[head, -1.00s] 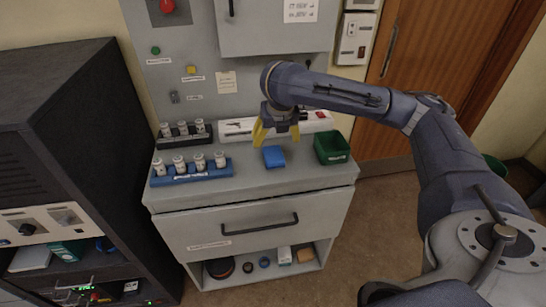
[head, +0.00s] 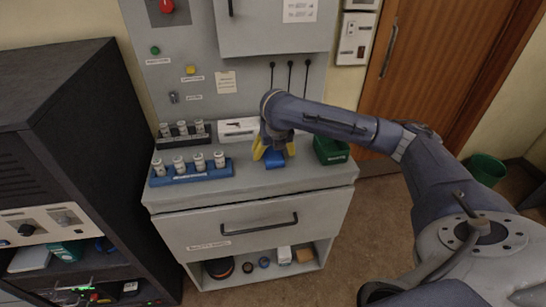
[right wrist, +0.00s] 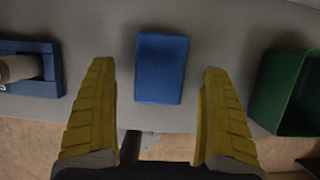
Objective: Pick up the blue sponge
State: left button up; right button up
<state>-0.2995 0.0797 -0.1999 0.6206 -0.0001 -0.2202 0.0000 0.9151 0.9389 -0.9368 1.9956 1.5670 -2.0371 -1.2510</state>
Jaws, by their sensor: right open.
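The blue sponge (head: 275,160) lies on the grey console top, partly hidden behind my right gripper in the head view. It shows whole as a blue block (right wrist: 161,68) in the right wrist view. My right gripper (head: 273,153) has yellow fingers and is open, low over the counter at the sponge. In the right wrist view its two fingers (right wrist: 160,82) stand apart, one to each side of the sponge, with gaps on both sides. My left gripper is not in view.
A green bin (head: 331,150) stands just right of the sponge. A blue rack (head: 190,174) with several white-capped vials is to the left, with a dark rack (head: 184,137) behind it. The upright panel (head: 250,87) rises behind the counter.

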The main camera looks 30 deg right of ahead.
jog(key=shift+x, duration=1.5)
jog(key=c, duration=1.1)
